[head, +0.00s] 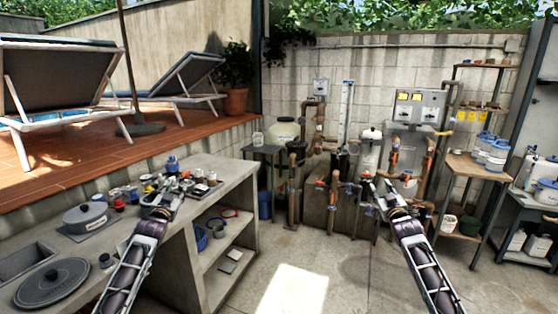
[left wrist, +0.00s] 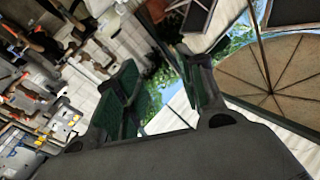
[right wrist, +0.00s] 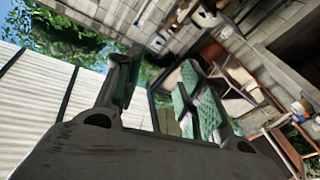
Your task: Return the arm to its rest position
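My left arm reaches in from the lower left of the head view, and its gripper (head: 168,188) is in front of the counter's cluttered far end. In the left wrist view the left gripper (left wrist: 163,88) has its green-padded fingers apart with nothing between them. My right arm reaches up from the lower right of the head view, and its gripper (head: 377,186) is in front of the pipework. In the right wrist view the right gripper (right wrist: 158,92) also has its fingers apart and empty.
A concrete counter (head: 236,181) with a pot (head: 86,217), a round lid (head: 52,283) and several small items lies beneath my left arm. Pipes and valves (head: 333,190) line the back wall. A wooden shelf (head: 468,172) with jars stands at right. The floor (head: 340,270) between my arms is clear.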

